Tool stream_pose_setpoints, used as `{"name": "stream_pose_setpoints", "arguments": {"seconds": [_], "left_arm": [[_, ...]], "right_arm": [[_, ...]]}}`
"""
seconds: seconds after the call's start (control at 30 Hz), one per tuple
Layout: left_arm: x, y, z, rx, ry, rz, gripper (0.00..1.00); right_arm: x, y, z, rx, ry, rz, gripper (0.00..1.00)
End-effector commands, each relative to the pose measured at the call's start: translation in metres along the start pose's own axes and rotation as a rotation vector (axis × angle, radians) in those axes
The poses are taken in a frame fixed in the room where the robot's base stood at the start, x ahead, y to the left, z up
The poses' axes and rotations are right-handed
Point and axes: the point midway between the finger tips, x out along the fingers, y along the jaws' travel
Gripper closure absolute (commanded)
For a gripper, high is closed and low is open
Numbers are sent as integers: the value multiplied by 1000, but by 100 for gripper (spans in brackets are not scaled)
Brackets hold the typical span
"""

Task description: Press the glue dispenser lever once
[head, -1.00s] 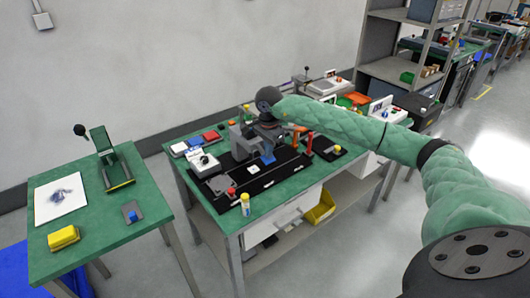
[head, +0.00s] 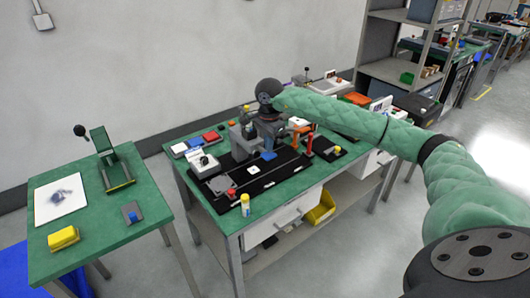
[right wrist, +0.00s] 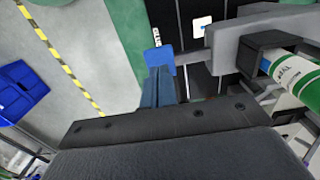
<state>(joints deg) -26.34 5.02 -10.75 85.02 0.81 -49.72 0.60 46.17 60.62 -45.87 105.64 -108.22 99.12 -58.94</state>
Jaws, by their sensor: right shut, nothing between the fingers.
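The glue dispenser (head: 246,139) is a grey upright device near the back of the middle green table. Its lever ends in a flat blue pad (head: 268,155). In the right wrist view the blue pad (right wrist: 160,55) sits on a grey arm (right wrist: 225,45), with a green and white glue bottle (right wrist: 298,82) held to the right. My right gripper (head: 269,143) is shut and empty, pointing down above the pad. In the right wrist view its fingertips (right wrist: 158,72) overlap the pad's near edge; I cannot tell whether they touch. My left gripper is out of view.
Orange and red posts (head: 309,144) stand right of the dispenser. A separate green table (head: 90,225) at left holds a lever press (head: 112,165).

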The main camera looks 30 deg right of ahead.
Motion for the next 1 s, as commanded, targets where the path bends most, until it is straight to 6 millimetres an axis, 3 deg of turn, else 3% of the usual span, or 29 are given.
{"name": "stream_pose_setpoints", "arguments": {"seconds": [0.27,1.0], "left_arm": [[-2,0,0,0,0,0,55],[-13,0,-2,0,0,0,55]], "right_arm": [[-8,0,0,0,0,0,100],[-55,2,0,0,0,-1,100]]}}
